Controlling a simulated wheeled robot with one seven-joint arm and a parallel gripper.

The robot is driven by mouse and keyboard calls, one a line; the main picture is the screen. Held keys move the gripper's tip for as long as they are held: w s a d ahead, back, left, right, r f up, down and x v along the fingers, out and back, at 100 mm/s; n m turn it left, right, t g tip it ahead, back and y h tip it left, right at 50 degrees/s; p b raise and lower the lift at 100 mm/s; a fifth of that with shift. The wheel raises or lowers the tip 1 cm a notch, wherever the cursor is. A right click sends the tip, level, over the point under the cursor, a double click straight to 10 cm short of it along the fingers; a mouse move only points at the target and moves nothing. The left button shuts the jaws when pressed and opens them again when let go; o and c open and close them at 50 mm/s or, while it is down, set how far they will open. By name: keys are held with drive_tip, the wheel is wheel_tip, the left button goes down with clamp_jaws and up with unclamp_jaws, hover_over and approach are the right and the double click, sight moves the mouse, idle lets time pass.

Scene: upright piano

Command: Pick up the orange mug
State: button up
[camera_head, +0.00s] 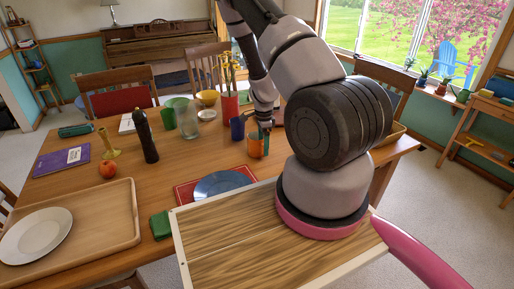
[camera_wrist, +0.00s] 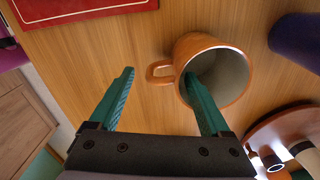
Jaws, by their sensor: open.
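The orange mug (camera_head: 255,149) stands on the wooden table in the head view, partly hidden by my gripper (camera_head: 264,127) coming down from above. In the wrist view the mug (camera_wrist: 237,57) shows its grey inside, with its handle (camera_wrist: 160,71) pointing left. My gripper (camera_wrist: 158,73) is open with teal fingers. The right finger overlaps the mug's opening and appears to reach inside its near-left wall. The left finger is outside, to the left of the handle. The handle and wall lie between the fingers. Contact cannot be told.
A dark blue cup (camera_head: 237,128) stands close by, left of the mug. A red holder with yellow flowers (camera_head: 229,105) is behind it. A blue plate (camera_head: 222,184) on a red mat (camera_head: 184,194) lies in front. A dark bottle (camera_head: 145,138) stands further left.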

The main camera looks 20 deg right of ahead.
wheel_tip(320, 180, down, 4)
drive_tip(key=shift+f, duration=0.1)
clamp_jaws()
